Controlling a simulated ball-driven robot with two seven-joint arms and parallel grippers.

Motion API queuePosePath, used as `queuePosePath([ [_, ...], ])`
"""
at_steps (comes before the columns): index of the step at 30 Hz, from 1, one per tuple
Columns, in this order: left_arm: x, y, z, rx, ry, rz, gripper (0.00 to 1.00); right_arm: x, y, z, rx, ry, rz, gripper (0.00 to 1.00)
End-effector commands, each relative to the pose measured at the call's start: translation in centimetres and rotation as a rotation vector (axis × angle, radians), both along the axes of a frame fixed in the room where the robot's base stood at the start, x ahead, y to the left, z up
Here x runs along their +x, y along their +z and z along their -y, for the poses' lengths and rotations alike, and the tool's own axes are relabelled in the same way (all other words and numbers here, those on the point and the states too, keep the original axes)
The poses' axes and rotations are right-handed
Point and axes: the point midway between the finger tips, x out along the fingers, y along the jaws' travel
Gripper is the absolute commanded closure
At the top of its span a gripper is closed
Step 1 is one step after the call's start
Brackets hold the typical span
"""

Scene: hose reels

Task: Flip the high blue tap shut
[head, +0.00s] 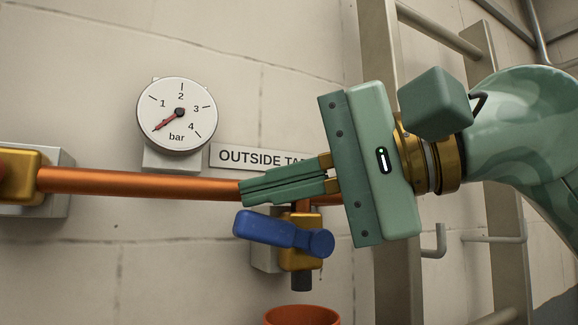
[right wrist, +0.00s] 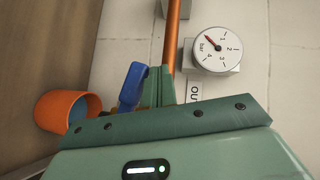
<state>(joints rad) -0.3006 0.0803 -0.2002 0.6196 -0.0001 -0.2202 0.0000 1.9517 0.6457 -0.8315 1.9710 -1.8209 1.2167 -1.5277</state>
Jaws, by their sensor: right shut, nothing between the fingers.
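The blue tap (head: 270,232) has a lever that points left from its pivot and tilts slightly up at its free end. It sits on a brass valve body (head: 300,257) below a copper pipe (head: 140,183). My right gripper (head: 242,192) is shut and empty, its fingertips just above the lever's free end in the head view. I cannot tell whether they touch the lever. In the right wrist view the blue lever (right wrist: 132,85) shows beside the shut fingers (right wrist: 158,86). My left gripper is not in view.
A pressure gauge (head: 180,114) is on the wall above the pipe. The "OUTSIDE TAP" sign (head: 258,157) is partly hidden by my gripper. An orange bucket (head: 302,315) stands below the tap. A ladder-like metal frame (head: 398,285) is at the right. A brass fitting (head: 22,178) is at the left.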

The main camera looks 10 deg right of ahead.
Motion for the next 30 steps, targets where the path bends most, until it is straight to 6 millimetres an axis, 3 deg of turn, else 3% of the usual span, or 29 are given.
queuePosePath([
  [13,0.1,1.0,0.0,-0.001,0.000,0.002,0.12,-0.2,-1.0,-0.7,-0.117,0.000,0.039,1.00],
  [30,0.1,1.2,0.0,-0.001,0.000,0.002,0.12,-0.3,-0.9,-0.7,-0.126,-0.001,0.044,1.00],
])
